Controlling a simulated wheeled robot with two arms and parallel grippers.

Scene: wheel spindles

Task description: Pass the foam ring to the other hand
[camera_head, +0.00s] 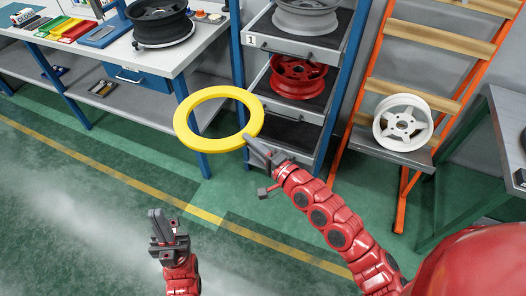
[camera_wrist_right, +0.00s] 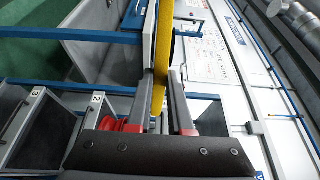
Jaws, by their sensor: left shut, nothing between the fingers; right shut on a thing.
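The yellow foam ring (camera_head: 186,125) is held in the air in the head view. My right gripper (camera_head: 252,142) is shut on the ring's right edge. In the right wrist view the ring (camera_wrist_right: 164,40) shows edge-on as a yellow band between the fingers of my right gripper (camera_wrist_right: 168,95). My left gripper (camera_head: 156,215) is shut and empty, below and to the left of the ring, apart from it.
A workbench (camera_head: 200,45) with a black wheel (camera_head: 160,22) and bins stands at the back left. A drawer rack holds a red wheel (camera_head: 298,77). An orange-framed rack carries a white wheel (camera_head: 402,123). The green floor (camera_head: 90,205) around my left gripper is clear.

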